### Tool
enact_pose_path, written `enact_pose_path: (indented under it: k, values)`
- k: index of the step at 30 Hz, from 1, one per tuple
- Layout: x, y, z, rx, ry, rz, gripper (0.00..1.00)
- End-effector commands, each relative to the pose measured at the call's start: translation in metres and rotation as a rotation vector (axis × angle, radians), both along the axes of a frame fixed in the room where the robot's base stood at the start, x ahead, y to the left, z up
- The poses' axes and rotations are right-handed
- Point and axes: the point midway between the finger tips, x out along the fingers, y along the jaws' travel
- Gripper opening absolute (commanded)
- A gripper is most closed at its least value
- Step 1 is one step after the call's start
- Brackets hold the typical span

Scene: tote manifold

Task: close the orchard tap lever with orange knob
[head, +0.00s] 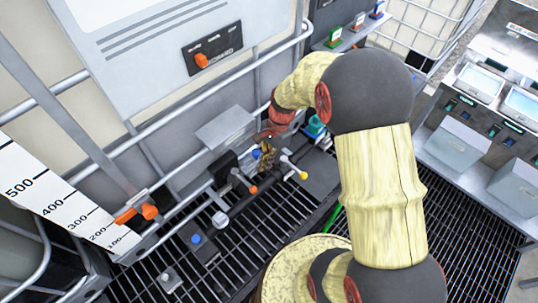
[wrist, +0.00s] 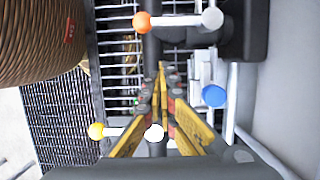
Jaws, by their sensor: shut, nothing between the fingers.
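A lever with an orange knob (head: 253,189) sits on the dark pipe manifold in the head view. In the wrist view its orange knob (wrist: 141,21) is at the top, with a pale arm running right to a grey round hub. My gripper (wrist: 162,70) is shut and empty, its yellow fingers together over the pipe. The fingertips are below and a little right of the orange knob in the wrist view, apart from it. In the head view my gripper (head: 266,155) is partly hidden among the fittings. I cannot tell which tap is labelled orchard.
A yellow-knobbed lever (head: 303,175) is close to my gripper; its yellow knob (wrist: 96,131) also shows in the wrist view. A blue knob (wrist: 214,95) is right of the fingers. Another orange handle (head: 150,211) is at the left tank. A panel (head: 212,48) carries an orange knob.

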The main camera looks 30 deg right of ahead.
Motion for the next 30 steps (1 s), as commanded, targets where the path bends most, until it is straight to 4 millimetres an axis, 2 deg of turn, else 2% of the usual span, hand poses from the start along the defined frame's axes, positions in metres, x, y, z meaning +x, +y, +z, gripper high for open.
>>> enact_pose_path:
  k: [1,2,6,12,30]
  values:
    - [-0.002,0.003,-0.011,0.000,0.002,0.001,0.00]
    - [-0.002,0.006,-0.012,0.000,-0.001,0.002,0.00]
    - [-0.008,0.026,-0.013,0.000,-0.002,0.003,0.00]
    - [-0.012,0.038,-0.016,-0.001,-0.001,0.001,0.00]
    - [-0.014,0.042,-0.015,0.000,-0.001,-0.015,0.00]
